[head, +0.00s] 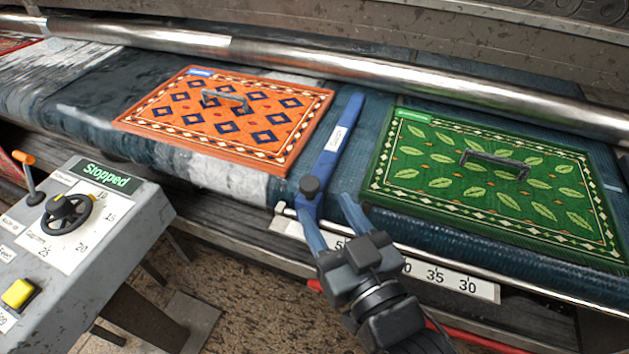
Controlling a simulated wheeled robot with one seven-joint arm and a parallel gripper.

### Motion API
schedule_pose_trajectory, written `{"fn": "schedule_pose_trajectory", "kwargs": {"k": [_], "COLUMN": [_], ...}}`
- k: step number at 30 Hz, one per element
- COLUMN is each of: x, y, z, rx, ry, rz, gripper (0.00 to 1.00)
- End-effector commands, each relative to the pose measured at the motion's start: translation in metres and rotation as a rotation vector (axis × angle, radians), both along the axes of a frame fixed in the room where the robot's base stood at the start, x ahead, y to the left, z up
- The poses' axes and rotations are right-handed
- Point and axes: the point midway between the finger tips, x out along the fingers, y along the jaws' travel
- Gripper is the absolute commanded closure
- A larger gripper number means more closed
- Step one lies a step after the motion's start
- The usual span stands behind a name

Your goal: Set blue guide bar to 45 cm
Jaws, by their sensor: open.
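The blue guide bar (330,155) lies across the dark wet belt between two rugs, with a small white label and a black knob (310,187) near its front end. A white number scale (452,279) runs along the front rail; 35 and 30 are readable, with numbers falling to the right. The bar's front end is near the scale's left end, left of a partly hidden number starting with 5. My gripper (328,212) is open at the bar's front end, just below the knob. Its left finger overlaps the bar's end in view; contact cannot be told. It hides the scale's middle numbers.
An orange rug (225,115) with a handle lies left of the bar, a green rug (490,180) with a handle right of it. A metal roller (330,62) spans behind. A grey control box (110,235) at left reads "Stopped" and carries a dial, lever and yellow button.

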Motion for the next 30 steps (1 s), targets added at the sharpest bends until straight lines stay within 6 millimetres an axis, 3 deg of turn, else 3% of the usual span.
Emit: {"fn": "schedule_pose_trajectory", "kwargs": {"k": [15, 26, 30], "x": [0.061, 0.066, 0.066], "y": [0.028, 0.031, 0.031], "z": [0.0, 0.0, 0.0], "rx": [-0.001, -0.001, -0.001], "ry": [0.002, 0.002, 0.002], "rz": [-0.001, -0.001, -0.001], "gripper": [0.44, 0.44, 0.54]}}
